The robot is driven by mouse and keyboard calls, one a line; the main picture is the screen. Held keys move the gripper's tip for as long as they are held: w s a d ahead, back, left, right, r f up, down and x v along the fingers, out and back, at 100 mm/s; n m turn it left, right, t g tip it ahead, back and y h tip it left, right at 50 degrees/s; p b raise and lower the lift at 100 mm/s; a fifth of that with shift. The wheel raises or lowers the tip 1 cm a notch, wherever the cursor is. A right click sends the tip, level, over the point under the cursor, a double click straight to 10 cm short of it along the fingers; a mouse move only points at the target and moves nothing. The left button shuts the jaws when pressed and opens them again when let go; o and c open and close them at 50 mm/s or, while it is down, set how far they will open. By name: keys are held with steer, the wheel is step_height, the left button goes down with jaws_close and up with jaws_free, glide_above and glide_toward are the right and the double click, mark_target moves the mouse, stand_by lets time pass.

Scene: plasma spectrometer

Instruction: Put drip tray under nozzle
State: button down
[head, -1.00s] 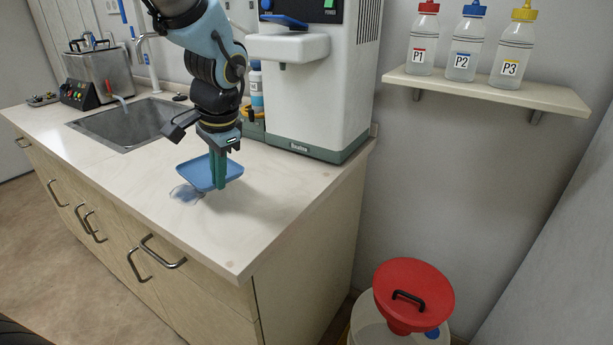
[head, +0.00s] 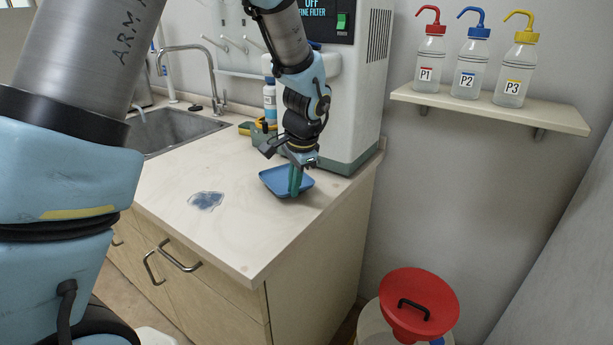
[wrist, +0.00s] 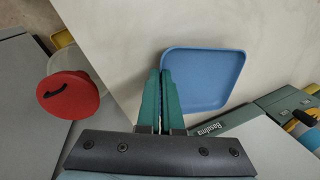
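The blue drip tray (head: 273,181) is a shallow square tray, in front of the white spectrometer (head: 350,110). It also fills the upper middle of the wrist view (wrist: 207,78). My gripper (head: 294,190) points down with its green fingers closed on the tray's rim; in the wrist view the fingers (wrist: 161,75) meet at the tray's edge. The tray is roughly level and close over the countertop; I cannot tell whether it touches. The nozzle is hidden behind my arm in the head view and does not show in the wrist view.
A sink (head: 175,130) and bottle (head: 269,100) are further back. The counter's right edge is close. A shelf (head: 490,108) with bottles and a red-lidded container (head: 420,300) stand right.

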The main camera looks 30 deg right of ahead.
mark_target(305, 186)
steer(key=w+d, duration=0.1)
steer(key=d+p, duration=0.1)
steer(key=d, duration=0.1)
steer(key=w+d, duration=0.1)
steer(key=shift+w+d+p, duration=0.3)
steer(key=shift+p, duration=0.05)
steer(key=shift+s+a+f, duration=0.1)
steer(key=shift+a+f, duration=0.05)
steer(key=shift+f, duration=0.6)
steer(key=shift+f, duration=0.2)
steer(key=c, duration=1.1)
jaws_free()
steer(key=shift+r, duration=0.1)
steer(key=b+v, duration=0.1)
steer(key=v, duration=1.1)
steer(key=shift+r+b, duration=0.1)
steer(key=shift+b, duration=0.3)
